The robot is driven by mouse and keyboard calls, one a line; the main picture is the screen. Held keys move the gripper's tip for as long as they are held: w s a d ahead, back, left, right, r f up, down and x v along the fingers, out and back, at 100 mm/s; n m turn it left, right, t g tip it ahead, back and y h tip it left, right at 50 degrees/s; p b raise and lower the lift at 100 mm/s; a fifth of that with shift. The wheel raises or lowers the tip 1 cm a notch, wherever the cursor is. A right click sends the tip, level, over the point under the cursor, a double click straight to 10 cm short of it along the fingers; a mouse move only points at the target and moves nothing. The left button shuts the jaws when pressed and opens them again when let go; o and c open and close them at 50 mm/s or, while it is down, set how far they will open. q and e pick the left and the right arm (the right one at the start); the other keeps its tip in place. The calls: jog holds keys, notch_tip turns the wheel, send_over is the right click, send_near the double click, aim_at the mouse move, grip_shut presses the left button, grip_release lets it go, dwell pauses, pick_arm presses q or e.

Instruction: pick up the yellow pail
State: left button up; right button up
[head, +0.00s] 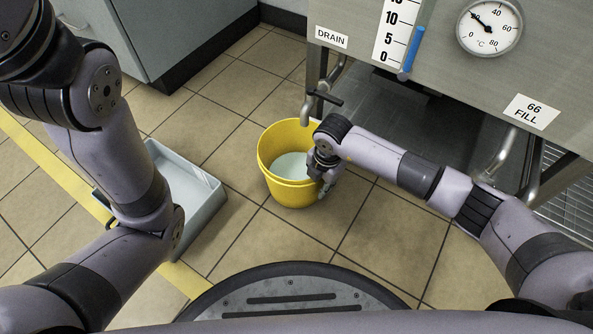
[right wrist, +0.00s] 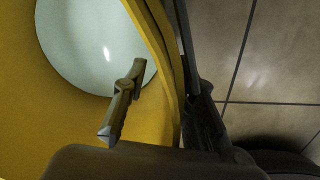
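The yellow pail (head: 290,195) stands upright on the tiled floor below the drain pipe, with pale liquid (head: 291,166) inside. My right gripper (head: 323,178) is at the pail's right rim. In the right wrist view, one finger (right wrist: 122,105) is inside the pail (right wrist: 75,125) and the other (right wrist: 205,120) is outside, with the rim between them. A gap shows between the inner finger and the rim, so the gripper looks open. The tip of the outer finger is hard to see in shadow.
A grey tray (head: 205,207) lies on the floor left of the pail, partly behind my left arm. Floor in front of the pail is clear.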

jog(key=shift+c, duration=0.5)
grip_shut()
dwell(0.3)
jog(key=shift+w+r, duration=0.15)
jog(key=shift+r, duration=0.05)
